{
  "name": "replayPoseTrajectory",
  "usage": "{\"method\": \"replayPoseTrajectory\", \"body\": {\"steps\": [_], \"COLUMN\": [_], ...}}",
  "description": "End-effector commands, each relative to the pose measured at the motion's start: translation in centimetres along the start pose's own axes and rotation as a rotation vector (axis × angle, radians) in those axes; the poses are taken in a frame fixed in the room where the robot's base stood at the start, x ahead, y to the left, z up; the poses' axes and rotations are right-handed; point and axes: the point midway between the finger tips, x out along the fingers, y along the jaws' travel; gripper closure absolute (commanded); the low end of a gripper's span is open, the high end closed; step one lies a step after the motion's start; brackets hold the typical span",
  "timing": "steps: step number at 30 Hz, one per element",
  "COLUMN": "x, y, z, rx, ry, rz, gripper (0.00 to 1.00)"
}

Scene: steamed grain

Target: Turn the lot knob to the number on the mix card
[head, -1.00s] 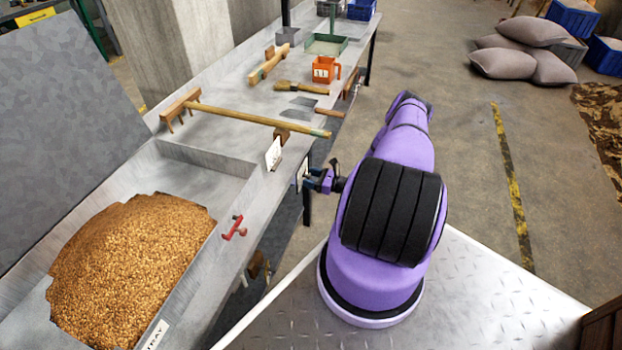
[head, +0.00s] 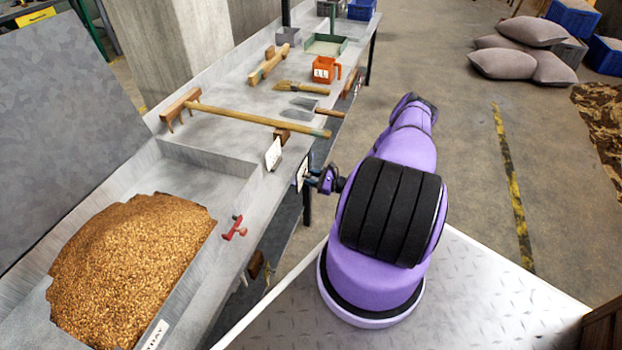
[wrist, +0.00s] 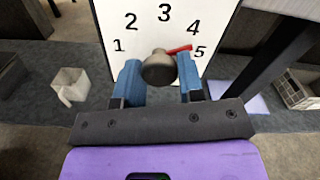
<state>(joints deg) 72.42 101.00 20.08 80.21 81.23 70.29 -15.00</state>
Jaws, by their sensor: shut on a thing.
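In the wrist view, a white dial plate (wrist: 140,30) carries the numbers 1 to 5 in an arc. The grey-brown round lot knob (wrist: 159,68) is in front of it, with a red pointer (wrist: 180,50) extending right and slightly up, close to the 5 and below the 4. My gripper (wrist: 159,80) is shut on the knob, a blue finger on each side. In the head view my gripper (head: 314,179) reaches the plate (head: 302,174) at the bench's front side. A white card (head: 273,154) stands on the bench edge; its writing is too small to read.
The bench holds a tray of grain (head: 130,265), a wooden rake (head: 250,118), a brush (head: 300,88), an orange cup (head: 325,70) and a red handle (head: 235,228). Sacks (head: 525,50) lie on the floor at the back right. The floor right of my arm is clear.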

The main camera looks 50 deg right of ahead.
Motion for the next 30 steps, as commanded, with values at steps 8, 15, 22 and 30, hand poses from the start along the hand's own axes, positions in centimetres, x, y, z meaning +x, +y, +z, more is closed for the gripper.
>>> {"method": "replayPoseTrajectory", "body": {"steps": [8, 15, 22, 30], "x": [-0.1, -0.07, -0.07, -0.11], "y": [-0.11, -0.13, -0.13, -0.17], "z": [-0.02, 0.0, 0.0, 0.02], "rx": [-0.264, -0.492, -0.707, -0.923], "ry": [0.001, 0.001, 0.001, 0.002], "rz": [-0.001, -0.001, -0.001, 0.0], "gripper": [0.88, 0.88, 0.88, 0.88]}}
